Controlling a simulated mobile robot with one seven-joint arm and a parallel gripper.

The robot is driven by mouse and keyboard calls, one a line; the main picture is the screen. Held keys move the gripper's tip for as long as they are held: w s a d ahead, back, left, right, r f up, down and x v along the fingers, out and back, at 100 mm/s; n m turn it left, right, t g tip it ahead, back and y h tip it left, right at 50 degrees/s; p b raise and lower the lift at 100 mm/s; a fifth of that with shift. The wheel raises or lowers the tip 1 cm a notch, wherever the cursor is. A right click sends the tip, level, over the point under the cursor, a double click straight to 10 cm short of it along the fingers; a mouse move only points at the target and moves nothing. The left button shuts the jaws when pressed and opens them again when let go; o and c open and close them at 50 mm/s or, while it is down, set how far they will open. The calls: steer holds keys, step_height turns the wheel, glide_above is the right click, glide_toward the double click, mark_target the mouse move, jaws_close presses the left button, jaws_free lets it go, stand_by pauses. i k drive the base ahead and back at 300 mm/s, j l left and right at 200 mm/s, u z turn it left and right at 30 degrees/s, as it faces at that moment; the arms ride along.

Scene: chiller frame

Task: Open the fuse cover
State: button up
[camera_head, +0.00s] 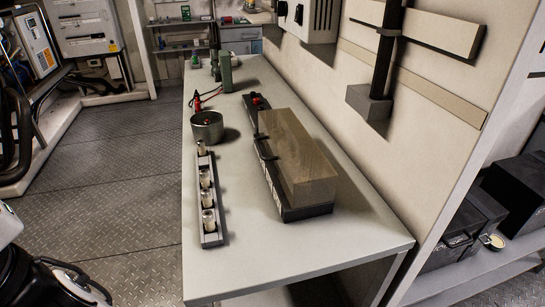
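The fuse cover (300,158) is a long, smoky, see-through brown box on the workbench. It sits flat over a black fuse base (306,213) and looks shut. Two dark clips or straps show along its left side. A red knob (257,99) stands on the far end of the base, outside the cover. What lies under the cover cannot be made out. A grey rack (211,239) with several upright fuses stands to the left of the base, apart from it. My gripper is not in view.
The grey workbench (345,235) is clear at its front and right. A metal pot (207,131), a red-and-black tool (198,103) and a green device (226,73) stand farther back. A dark post with a block (370,102) hangs on the right wall.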

mark_target(283, 121)
steer(key=i+j+u, duration=0.1)
steer(key=j, duration=0.3)
steer(key=i+j+u, duration=0.1)
steer(key=j, duration=0.25)
steer(key=i+j, duration=0.15)
steer(key=j, duration=0.2)
steer(key=i+j+u, duration=0.15)
steer(key=j, duration=0.2)
